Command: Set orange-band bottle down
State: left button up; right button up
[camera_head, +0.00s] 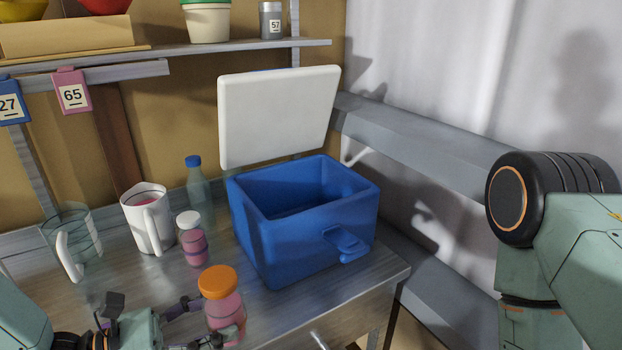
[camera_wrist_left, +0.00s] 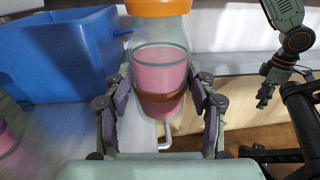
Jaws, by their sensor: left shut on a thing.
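The orange-band bottle (camera_head: 226,312) has an orange lid, clear walls and pink contents. It also shows upright in the left wrist view (camera_wrist_left: 160,62), with a brownish-orange band low on it. My left gripper (camera_head: 208,325) is shut on its lower part, one finger on each side, also in the left wrist view (camera_wrist_left: 160,97). The bottle is near the front edge of the metal bench (camera_head: 290,310); whether its base touches the bench is hidden. An arm of mine with what looks like my right gripper (camera_wrist_left: 268,88) shows at upper right in the wrist view, too small to read.
A blue cooler box (camera_head: 290,245) with its white lid (camera_head: 280,115) raised stands right behind the bottle. A white-lidded jar (camera_head: 192,245), a white mug (camera_head: 148,220), a clear pitcher (camera_head: 85,245) and a blue-capped bottle (camera_head: 198,190) stand to the left.

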pick_arm(q)
jog(key=a+t, duration=0.1)
jog(key=a+n+y, duration=0.1)
jog(key=a+f+t, duration=0.1)
jog(key=shift+w+a+n+t, duration=0.1)
jog(key=shift+w+n+t, duration=0.2)
jog(key=shift+w+n, duration=0.1)
jog(key=shift+s+a+f+y, duration=0.1)
jog(key=shift+a+f+y, duration=0.1)
jog(key=shift+y, duration=0.1)
